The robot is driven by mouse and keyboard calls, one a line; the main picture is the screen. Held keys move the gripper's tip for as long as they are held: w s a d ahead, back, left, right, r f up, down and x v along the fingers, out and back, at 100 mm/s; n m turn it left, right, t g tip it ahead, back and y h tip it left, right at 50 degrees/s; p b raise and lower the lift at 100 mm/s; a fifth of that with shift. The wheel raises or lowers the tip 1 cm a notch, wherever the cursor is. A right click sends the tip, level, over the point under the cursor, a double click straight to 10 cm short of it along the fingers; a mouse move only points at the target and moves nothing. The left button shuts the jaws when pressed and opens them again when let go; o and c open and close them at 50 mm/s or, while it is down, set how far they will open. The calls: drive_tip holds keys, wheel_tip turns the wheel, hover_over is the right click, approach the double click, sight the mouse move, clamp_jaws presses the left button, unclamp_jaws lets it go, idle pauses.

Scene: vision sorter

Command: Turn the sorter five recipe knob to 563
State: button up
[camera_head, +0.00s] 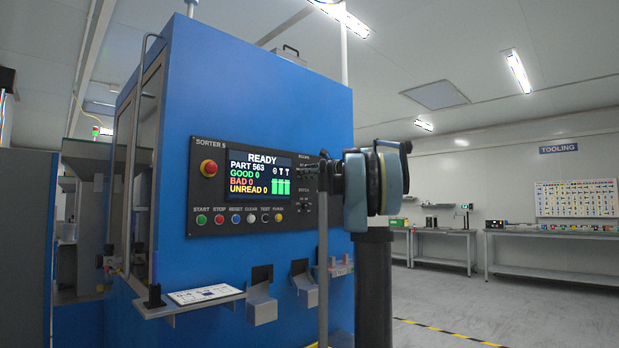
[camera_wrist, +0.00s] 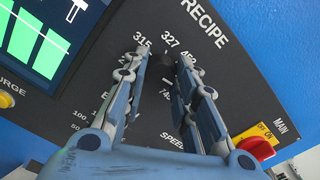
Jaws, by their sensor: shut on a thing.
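The blue sorter (camera_head: 250,80) carries a dark control panel labelled SORTER, with its last character hard to read. Its screen (camera_head: 262,175) reads READY, PART 563, and GOOD, BAD and UNREAD all 0. In the wrist view the black recipe knob (camera_wrist: 160,70) sits under the RECIPE label, with 315, 327 and a partly covered number around it. My gripper (camera_wrist: 163,60) is shut on the knob, one finger on each side. The fingers hide most of the dial, so the knob's pointer cannot be made out. In the head view my arm covers the panel's right part.
A red emergency stop (camera_head: 209,168) and a row of buttons (camera_head: 239,218) are on the panel. A red MAIN switch (camera_wrist: 258,148) is close to my right finger. A shelf (camera_head: 195,302) and small chutes (camera_head: 262,305) jut out below the panel.

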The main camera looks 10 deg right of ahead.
drive_tip(key=shift+d, duration=0.1)
drive_tip(key=o, duration=1.1)
drive_tip(key=shift+w+f, duration=0.1)
drive_tip(key=v, duration=1.2)
drive_tip(key=shift+f, duration=0.1)
